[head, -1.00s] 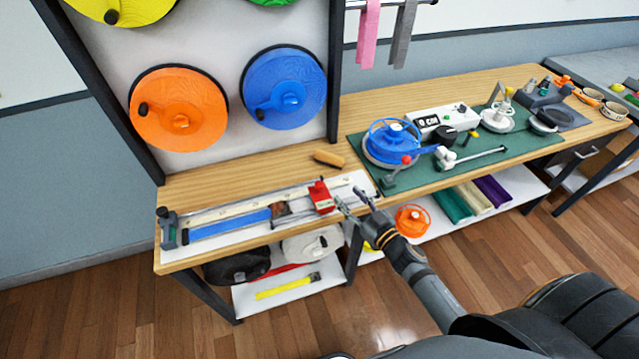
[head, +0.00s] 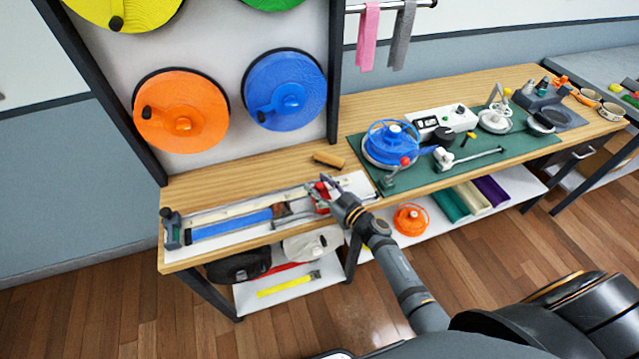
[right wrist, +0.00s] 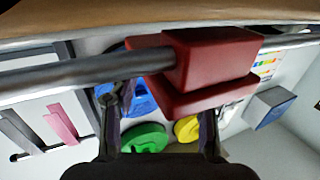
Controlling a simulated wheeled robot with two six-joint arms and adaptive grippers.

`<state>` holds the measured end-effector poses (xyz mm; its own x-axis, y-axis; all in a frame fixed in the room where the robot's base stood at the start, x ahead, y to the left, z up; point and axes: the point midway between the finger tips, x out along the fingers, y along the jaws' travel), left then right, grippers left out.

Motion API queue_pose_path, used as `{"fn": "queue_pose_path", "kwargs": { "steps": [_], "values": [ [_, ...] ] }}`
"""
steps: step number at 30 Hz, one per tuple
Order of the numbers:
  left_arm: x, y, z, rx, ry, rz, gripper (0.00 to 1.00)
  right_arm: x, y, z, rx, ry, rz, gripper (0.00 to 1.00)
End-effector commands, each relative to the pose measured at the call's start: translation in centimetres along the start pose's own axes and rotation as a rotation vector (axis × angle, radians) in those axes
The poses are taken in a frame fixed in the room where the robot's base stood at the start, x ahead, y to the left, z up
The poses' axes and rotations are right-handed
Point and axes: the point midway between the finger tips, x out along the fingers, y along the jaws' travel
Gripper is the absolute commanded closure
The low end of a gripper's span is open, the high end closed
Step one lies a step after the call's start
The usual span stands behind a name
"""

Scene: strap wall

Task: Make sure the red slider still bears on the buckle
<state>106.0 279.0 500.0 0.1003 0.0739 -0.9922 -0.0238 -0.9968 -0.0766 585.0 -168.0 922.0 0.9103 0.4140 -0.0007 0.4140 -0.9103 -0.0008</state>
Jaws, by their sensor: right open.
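A blue strap (head: 230,223) lies along the jig. A small brownish and grey piece (head: 281,211), perhaps the buckle, lies left of the slider; contact between them cannot be told.
A grey end clamp (head: 172,230) stands at the jig's left end. A wooden-coloured handle (head: 328,160) lies behind the jig. A blue reel (head: 392,142) stands on the green mat (head: 470,160) to the right. Strap coils hang on the board behind.

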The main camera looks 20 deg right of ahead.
Motion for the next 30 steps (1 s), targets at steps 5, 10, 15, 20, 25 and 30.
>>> {"fn": "queue_pose_path", "kwargs": {
  "steps": [5,10,15,20,25,30],
  "values": [
    [0.0,0.0,0.0,0.0,-0.001,0.0,0.6,0.1,0.0,0.0,0.0,0.0,0.0,0.52],
    [0.0,0.0,0.0,0.0,-0.001,0.0,0.6,0.1,0.0,0.0,-0.001,0.0,0.0,0.64],
    [0.0,0.0,0.1,0.0,-0.001,0.0,0.6,0.1,0.0,0.0,-0.001,0.0,0.0,0.88],
    [0.0,0.0,0.1,0.0,-0.001,0.0,0.6,0.1,0.0,0.0,-0.001,0.0,0.0,1.0],
    [0.0,0.0,0.0,0.0,0.0,0.0,0.6,0.1,0.0,0.0,-0.001,0.0,0.0,1.0],
    [-1.1,-0.1,-0.1,0.0,0.0,0.0,0.6,0.6,-1.2,-0.3,0.004,0.0,0.001,1.0]
  ]
}}
